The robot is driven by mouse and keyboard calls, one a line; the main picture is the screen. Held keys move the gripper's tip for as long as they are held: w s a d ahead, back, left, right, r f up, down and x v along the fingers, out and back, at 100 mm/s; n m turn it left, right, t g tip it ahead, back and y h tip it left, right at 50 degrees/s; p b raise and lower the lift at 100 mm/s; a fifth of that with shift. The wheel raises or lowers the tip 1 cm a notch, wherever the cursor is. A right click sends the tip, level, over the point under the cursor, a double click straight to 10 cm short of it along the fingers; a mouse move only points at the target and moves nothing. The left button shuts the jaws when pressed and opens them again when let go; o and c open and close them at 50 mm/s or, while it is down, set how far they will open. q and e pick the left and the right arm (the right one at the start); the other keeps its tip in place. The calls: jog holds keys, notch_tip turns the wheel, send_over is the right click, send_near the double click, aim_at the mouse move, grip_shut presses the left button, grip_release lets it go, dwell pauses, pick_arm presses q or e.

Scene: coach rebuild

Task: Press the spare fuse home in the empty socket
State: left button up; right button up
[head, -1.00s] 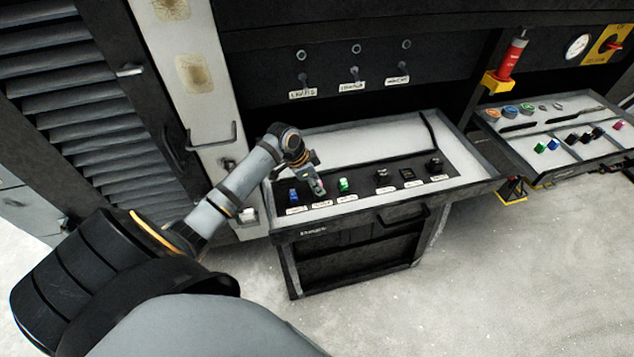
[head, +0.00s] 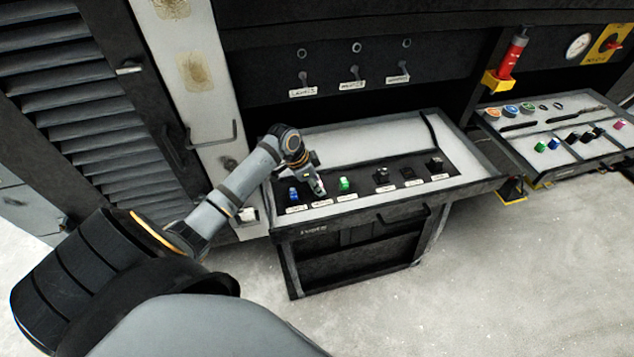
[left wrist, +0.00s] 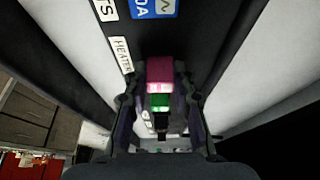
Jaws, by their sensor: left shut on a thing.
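A pink-red fuse (left wrist: 160,75) is held between the fingers of my left gripper (left wrist: 160,98), which is shut on it. In the head view my left gripper (head: 318,186) points down at the front left of the fuse panel (head: 328,205), between a blue fuse (head: 293,194) and a green fuse (head: 344,184). The blue fuse (left wrist: 160,8) and green fuse (left wrist: 160,102) also show in the left wrist view. A label reading HEATER (left wrist: 122,55) lies beside the held fuse. The socket under the gripper is hidden, and I cannot tell how deep the fuse sits.
Black parts (head: 382,175) stand farther right along the panel, with a low dark spot (head: 409,174) among them. The panel's pale back surface (head: 370,140) is clear. A sorting tray (head: 540,178) with small coloured parts is at the right, near a red cylinder (head: 513,52).

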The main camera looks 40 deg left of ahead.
pick_arm(q)
jog(key=shift+s+f, duration=0.2)
jog(key=shift+f, duration=0.05)
jog(key=o, duration=0.9)
jog(key=shift+f, duration=0.1)
jog(key=shift+o, duration=0.2)
jog(key=shift+w, duration=0.15)
jog(key=o, duration=0.5)
jog(key=shift+o, duration=0.2)
jog(key=shift+r, duration=0.2)
notch_tip(320, 180, up, 7)
jog(key=p, duration=0.7)
jog(key=shift+p, duration=0.3)
